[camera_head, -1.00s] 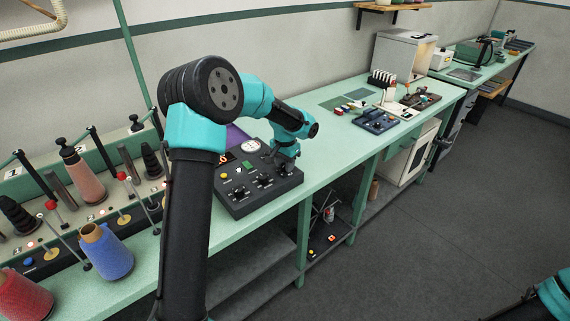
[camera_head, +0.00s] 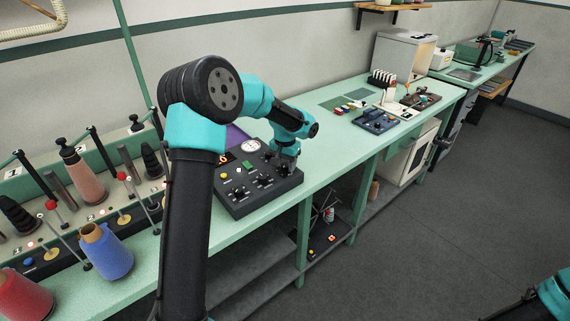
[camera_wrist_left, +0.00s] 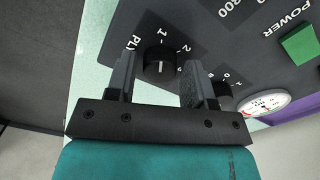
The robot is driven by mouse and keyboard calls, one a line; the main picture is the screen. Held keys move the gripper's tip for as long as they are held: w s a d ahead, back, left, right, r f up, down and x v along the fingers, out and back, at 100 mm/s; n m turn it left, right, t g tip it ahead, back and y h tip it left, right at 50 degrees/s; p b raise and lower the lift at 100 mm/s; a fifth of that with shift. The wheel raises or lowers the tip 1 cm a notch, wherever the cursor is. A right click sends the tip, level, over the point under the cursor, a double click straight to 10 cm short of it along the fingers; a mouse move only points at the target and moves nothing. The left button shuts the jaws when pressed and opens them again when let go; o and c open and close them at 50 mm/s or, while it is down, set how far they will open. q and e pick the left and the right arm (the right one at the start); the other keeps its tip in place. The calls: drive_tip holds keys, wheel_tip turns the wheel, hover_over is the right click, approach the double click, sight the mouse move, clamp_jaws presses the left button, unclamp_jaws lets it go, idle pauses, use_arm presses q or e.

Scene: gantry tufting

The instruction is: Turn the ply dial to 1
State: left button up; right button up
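The ply dial (camera_wrist_left: 160,64) is a round black knob on the dark control panel (camera_wrist_left: 118,20) in the left wrist view, with the partly covered word PLY and the numerals 1 and 2 beside it. Its exact setting is hard to read. My left gripper (camera_wrist_left: 158,82) is open, with one finger on each side of the dial; I see a gap around the knob and cannot tell whether either finger touches it. In the head view, my left gripper (camera_head: 287,163) is over the right end of the control panel (camera_head: 238,206). My right gripper is not in view.
Another knob (camera_wrist_left: 222,95) is close to the right finger in the wrist view, near a white gauge (camera_wrist_left: 264,104) and a green POWER button (camera_wrist_left: 300,43). Yarn cones (camera_head: 107,252) stand left on the bench. The green bench top (camera_head: 328,148) right of the panel is clear.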

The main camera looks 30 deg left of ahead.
sight(285, 165)
use_arm(q)
drive_tip(key=shift+o, duration=0.9)
drive_tip(key=shift+r, duration=0.1)
wheel_tip(285, 165, up, 17)
idle(0.4)
